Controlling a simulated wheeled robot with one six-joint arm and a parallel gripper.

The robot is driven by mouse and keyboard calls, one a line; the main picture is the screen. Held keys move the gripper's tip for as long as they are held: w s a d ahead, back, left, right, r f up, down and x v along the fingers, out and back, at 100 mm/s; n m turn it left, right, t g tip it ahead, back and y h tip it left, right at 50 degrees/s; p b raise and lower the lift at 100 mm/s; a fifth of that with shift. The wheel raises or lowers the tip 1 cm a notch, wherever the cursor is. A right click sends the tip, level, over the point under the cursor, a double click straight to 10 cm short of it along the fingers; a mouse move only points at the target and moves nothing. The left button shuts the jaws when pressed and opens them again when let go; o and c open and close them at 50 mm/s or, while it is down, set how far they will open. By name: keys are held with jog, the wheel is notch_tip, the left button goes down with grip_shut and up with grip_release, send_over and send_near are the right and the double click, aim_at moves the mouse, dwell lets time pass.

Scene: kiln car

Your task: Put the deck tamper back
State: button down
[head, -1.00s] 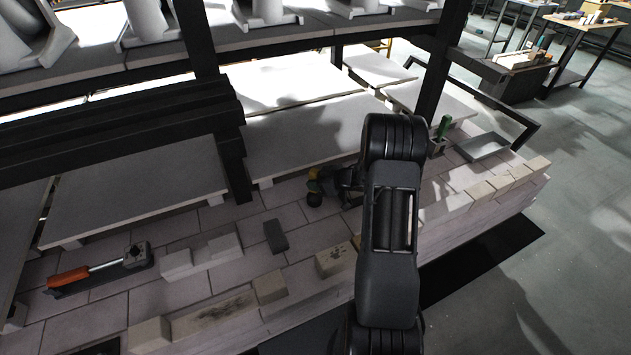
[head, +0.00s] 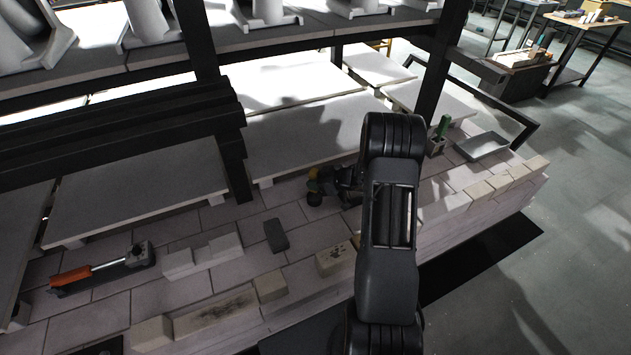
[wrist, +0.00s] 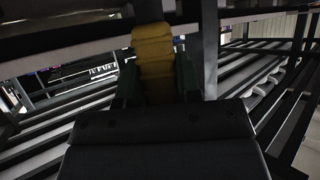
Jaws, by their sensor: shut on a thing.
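My gripper (wrist: 156,78) is shut on a thick yellow grip in the wrist view, with one dark green finger on each side. I take this yellow-gripped tool to be the deck tamper (wrist: 153,48). In the head view a small yellow part of it (head: 313,174) shows beside a dark round end, at the left of my gripper, low over the brick deck or touching it; I cannot tell which. My arm hides part of the gripper, and most of the tamper is hidden.
The brick deck (head: 215,215) carries loose pale blocks (head: 336,259) and a dark grey block (head: 276,236). An orange-handled tool (head: 72,276) lies at the left. A green-handled item (head: 443,126) and a grey tray (head: 482,146) are at the right. Posts and shelves stand close behind.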

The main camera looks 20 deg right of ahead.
aim_at(316, 171)
jog(key=shift+f+b, duration=0.3)
jog(key=shift+f, duration=0.25)
dwell(0.8)
jog(key=c, duration=0.7)
grip_release()
jog(key=shift+c, duration=0.2)
jog(key=o, duration=0.7)
jog(key=shift+o, duration=0.2)
jog(key=shift+r, duration=0.1)
jog(key=shift+r+p, duration=2.4)
jog(key=shift+p, duration=0.15)
jog(key=shift+r, duration=0.15)
